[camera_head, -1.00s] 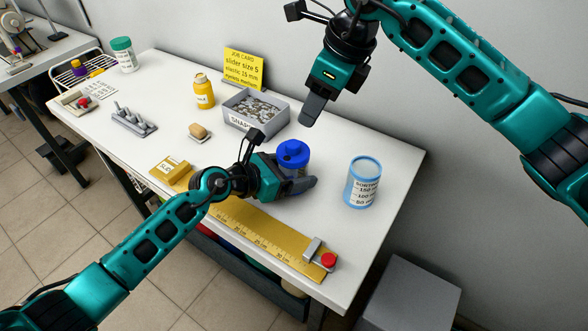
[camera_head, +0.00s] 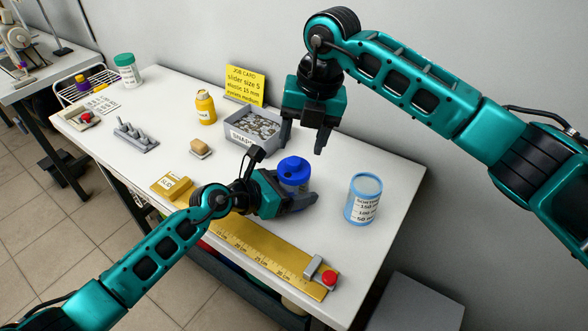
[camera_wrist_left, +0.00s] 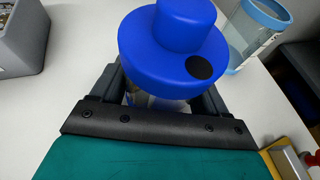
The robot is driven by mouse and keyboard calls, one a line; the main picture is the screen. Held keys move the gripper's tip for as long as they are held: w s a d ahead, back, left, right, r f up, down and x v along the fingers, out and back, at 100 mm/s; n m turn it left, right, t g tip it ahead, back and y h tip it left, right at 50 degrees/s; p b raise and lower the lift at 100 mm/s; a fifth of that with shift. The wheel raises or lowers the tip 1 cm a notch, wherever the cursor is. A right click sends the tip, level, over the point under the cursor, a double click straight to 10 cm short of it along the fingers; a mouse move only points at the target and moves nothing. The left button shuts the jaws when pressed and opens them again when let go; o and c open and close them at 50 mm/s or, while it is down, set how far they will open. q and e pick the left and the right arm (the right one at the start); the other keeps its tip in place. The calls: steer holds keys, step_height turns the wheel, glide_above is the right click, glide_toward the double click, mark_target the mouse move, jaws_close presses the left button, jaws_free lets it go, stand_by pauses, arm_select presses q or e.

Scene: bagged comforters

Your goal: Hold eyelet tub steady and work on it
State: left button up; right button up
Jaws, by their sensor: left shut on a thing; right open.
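The eyelet tub (camera_head: 293,176) stands upright on the white table, with a blue lid that has a raised round knob. The lid also shows a dark round spot in the left wrist view (camera_wrist_left: 172,50). My left gripper (camera_head: 297,195) is shut on the tub's body below the lid, one finger on each side. Its fingers also show around the tub in the left wrist view (camera_wrist_left: 165,95). My right gripper (camera_head: 303,138) is open and empty, pointing down above and behind the tub, over the right side of the snaps box. The tub's lower body is mostly hidden by the left gripper.
A grey snaps box (camera_head: 252,128) stands behind the tub. A clear blue-rimmed container (camera_head: 363,198) stands to its right. A yellow ruler (camera_head: 262,250) with a red-knobbed stop lies along the front edge. A yellow bottle (camera_head: 205,107) and job card (camera_head: 246,84) stand farther back.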

mark_target(294, 160)
steer(key=m, duration=0.2)
steer(key=f+m, duration=0.1)
steer(key=m, duration=0.3)
steer(key=shift+w+a+f+h, duration=0.15)
steer(key=shift+a+f+h, duration=0.15)
steer(key=shift+a+f, duration=0.1)
steer(key=m, duration=0.2)
steer(key=f+m, duration=0.1)
steer(key=shift+a+m+g, duration=0.15)
steer(key=shift+m+g, duration=0.15)
steer(key=shift+m, duration=0.1)
steer(key=m, duration=0.2)
steer(key=f+m, duration=0.1)
steer(key=shift+w+a+m+h, duration=0.1)
steer(key=shift+w+m+h, duration=0.05)
steer(key=shift+m+h, duration=0.25)
steer(key=m, duration=0.2)
steer(key=f+m, duration=0.1)
steer(key=m, duration=0.1)
steer(key=shift+a+h, duration=0.15)
steer(key=shift+h, duration=0.15)
steer(key=shift+c, duration=0.3)
steer(key=c, duration=0.9)
steer(key=shift+o, duration=0.2)
